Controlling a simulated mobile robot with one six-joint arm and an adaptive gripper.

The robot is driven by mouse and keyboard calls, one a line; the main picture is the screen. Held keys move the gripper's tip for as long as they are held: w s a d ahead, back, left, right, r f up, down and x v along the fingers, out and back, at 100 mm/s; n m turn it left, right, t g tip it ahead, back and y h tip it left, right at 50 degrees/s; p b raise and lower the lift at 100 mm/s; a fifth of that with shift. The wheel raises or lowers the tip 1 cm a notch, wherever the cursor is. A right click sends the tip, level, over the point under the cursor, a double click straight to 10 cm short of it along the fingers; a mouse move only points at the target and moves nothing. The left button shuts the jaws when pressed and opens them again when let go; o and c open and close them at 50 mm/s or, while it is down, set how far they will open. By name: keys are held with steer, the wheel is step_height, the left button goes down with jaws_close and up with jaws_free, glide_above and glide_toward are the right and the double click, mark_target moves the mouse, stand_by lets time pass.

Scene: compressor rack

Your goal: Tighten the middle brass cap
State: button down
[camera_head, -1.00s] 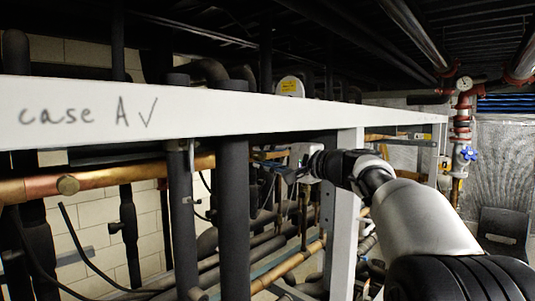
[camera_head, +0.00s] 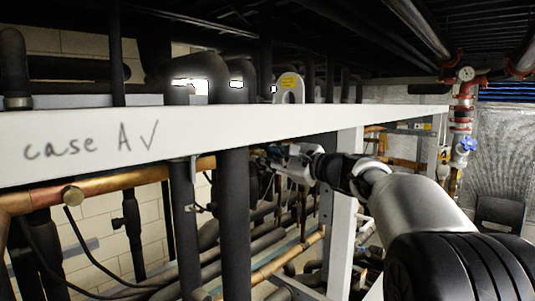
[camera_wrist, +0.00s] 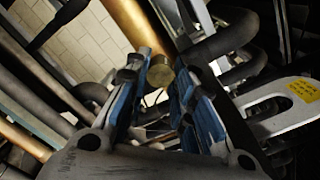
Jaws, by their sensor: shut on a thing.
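A round brass cap (camera_wrist: 160,72) on a copper pipe (camera_wrist: 130,22) sits between the blue fingers of my gripper (camera_wrist: 159,62) in the wrist view. The fingers are closed in on both sides of the cap, which faces the camera. In the head view my gripper (camera_head: 268,153) reaches in under the white beam, beside a thick black pipe. Its fingertips and the held cap are hidden there. Another brass cap (camera_head: 72,196) shows on the copper pipe (camera_head: 110,182) at the left, apart from my gripper.
The white beam (camera_head: 205,139) marked "case A" runs just above my gripper. Thick black vertical pipes (camera_head: 234,200) and a white post (camera_head: 343,215) stand close by. A pale bracket with a yellow label (camera_head: 290,86) rises behind the beam. Thin black hoses hang at the left.

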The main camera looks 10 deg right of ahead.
stand_by(0.3)
steer(key=c, duration=1.3)
jaws_free()
steer(key=shift+c, duration=0.2)
steer(key=v, duration=1.2)
steer(key=shift+a, duration=0.1)
